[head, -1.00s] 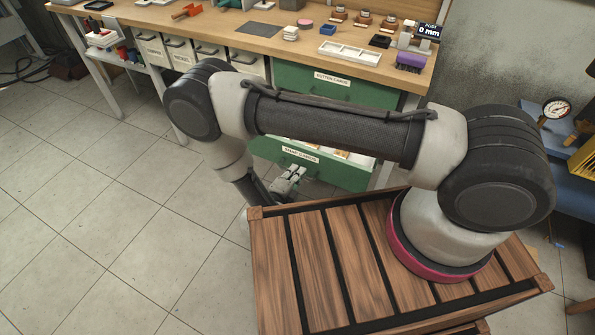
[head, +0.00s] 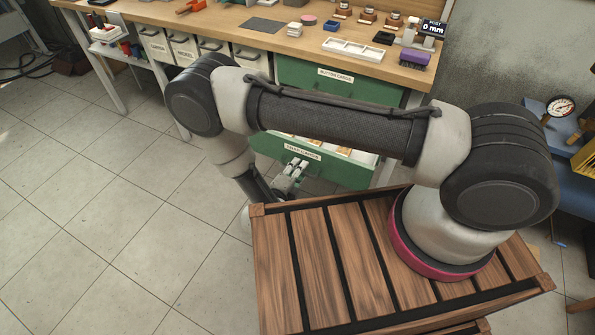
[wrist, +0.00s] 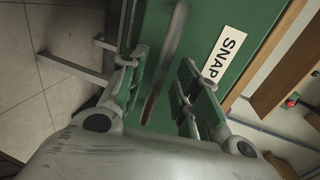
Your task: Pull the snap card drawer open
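The snap card drawer (head: 340,171) is the low green one under the workbench. It stands open, with cards or boxes showing behind its front. In the head view my gripper (head: 290,176) is at the left part of its front, below the label; the handle is hard to make out there. In the wrist view the fingers of my gripper (wrist: 163,56) are apart, one on each side of the grey bar handle (wrist: 174,38). A gap shows between handle and fingers. The label SNAP (wrist: 225,55) lies right of them on the green front (wrist: 208,22).
The closed button cards drawer (head: 310,76) is above. Grey drawers (head: 213,50) stand to its left under the wooden workbench (head: 225,22), which holds trays and small parts. A blue stand with a gauge (head: 560,108) is at right. Tiled floor (head: 110,210) is clear at left.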

